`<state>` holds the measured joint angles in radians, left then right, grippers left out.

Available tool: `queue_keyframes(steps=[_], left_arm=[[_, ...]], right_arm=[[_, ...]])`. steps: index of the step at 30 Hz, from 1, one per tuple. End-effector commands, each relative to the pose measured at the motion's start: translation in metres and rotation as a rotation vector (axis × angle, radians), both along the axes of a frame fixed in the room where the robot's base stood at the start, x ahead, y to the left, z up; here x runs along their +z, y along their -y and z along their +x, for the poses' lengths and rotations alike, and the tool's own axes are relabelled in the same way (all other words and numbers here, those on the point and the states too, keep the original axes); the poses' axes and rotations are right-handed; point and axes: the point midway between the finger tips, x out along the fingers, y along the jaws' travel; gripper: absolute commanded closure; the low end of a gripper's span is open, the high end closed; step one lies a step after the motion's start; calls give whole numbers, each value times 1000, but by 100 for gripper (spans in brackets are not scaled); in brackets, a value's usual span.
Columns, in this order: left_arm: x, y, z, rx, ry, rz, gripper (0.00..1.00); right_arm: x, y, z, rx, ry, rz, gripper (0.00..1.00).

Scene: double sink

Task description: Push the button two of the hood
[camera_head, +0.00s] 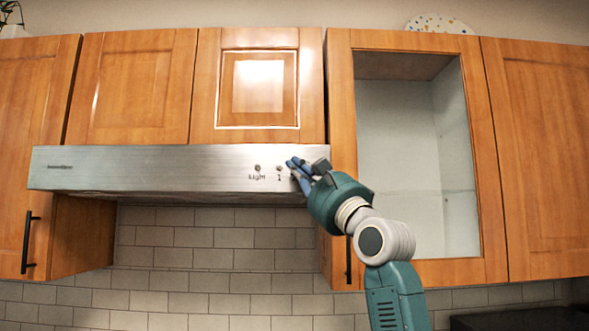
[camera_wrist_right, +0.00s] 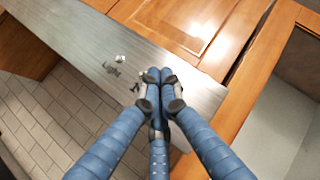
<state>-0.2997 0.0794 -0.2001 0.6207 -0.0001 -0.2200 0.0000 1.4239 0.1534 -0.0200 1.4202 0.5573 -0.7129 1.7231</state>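The metal range hood (camera_head: 150,167) runs under the wooden cabinets in the head view; its front also shows in the wrist view (camera_wrist_right: 70,42). On its front are a round button marked "Light" (camera_head: 257,167) and a button marked "1" (camera_head: 279,169). Button two is not visible; my right gripper covers the front just right of button 1. My right gripper (camera_head: 293,164) has its blue fingers brought together, empty, with the tips at the hood's front. In the wrist view its fingertips (camera_wrist_right: 160,76) meet over the hood. I cannot tell whether they touch it. My left gripper is not in view.
An open-front cabinet (camera_head: 415,165) with a pale interior stands right of the hood. Closed wooden cabinet doors (camera_head: 133,85) sit above it. A tiled wall (camera_head: 215,240) lies below. Black handles stick out at the lower left and below the right gripper.

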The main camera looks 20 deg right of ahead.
Motion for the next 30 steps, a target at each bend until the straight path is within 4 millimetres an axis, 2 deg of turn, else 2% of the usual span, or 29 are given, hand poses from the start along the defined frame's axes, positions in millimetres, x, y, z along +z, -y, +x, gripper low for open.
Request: queue_keyframes(steps=[20,30], left_arm=[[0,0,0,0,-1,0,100],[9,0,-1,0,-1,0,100]], right_arm=[[0,0,0,0,0,0,100],[1,2,8,1,-1,0,100]])
